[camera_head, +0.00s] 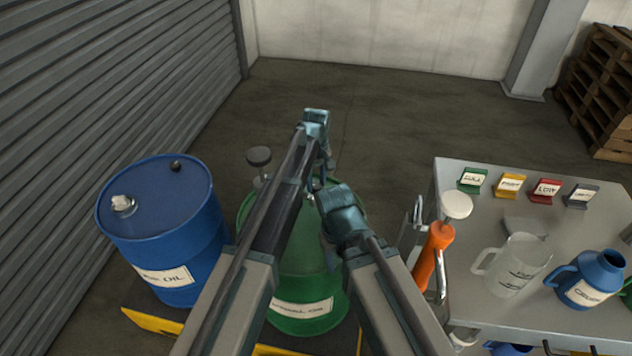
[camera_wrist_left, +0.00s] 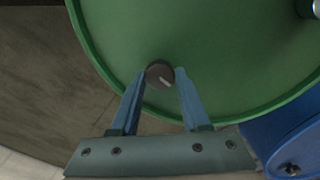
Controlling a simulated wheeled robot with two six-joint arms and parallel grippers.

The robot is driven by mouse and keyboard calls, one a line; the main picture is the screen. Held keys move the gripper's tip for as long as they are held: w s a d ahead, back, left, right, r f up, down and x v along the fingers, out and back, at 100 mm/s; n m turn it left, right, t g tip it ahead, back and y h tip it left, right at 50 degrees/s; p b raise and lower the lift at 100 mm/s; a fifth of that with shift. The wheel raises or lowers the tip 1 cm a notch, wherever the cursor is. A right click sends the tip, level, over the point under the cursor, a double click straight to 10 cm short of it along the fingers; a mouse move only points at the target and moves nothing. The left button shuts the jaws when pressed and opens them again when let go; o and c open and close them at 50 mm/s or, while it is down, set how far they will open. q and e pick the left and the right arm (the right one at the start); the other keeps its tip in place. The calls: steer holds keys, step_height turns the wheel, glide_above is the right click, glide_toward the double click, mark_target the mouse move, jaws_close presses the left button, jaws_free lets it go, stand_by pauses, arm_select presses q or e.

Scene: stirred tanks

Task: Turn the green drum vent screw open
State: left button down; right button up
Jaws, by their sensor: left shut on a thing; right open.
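The green drum (camera_head: 309,259) stands beside the blue drum, and my arms cover much of its top in the head view. In the left wrist view the green lid (camera_wrist_left: 215,60) fills most of the picture. The vent screw (camera_wrist_left: 160,74) is a dark round knob with a pale line across it, near the lid's rim. My left gripper (camera_wrist_left: 160,80) is shut on the vent screw, one finger on each side. In the head view my left wrist hides the screw. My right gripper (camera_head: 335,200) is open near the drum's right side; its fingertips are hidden.
The blue drum (camera_head: 175,255) stands left, with its own dark screw (camera_head: 176,165). A dark-knobbed handle (camera_head: 259,157) rises at the green drum. The cart (camera_head: 500,300) at right holds a clear jug (camera_head: 517,265), a blue jug (camera_head: 597,278) and an orange pump (camera_head: 434,250) at its edge.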

mark_target(316, 185)
arm_select(q)
steer(key=shift+n, duration=0.3)
stand_by(0.4)
steer(key=shift+c, duration=1.9)
jaws_free()
step_height(316, 185, up, 14)
steer(key=p, duration=1.4)
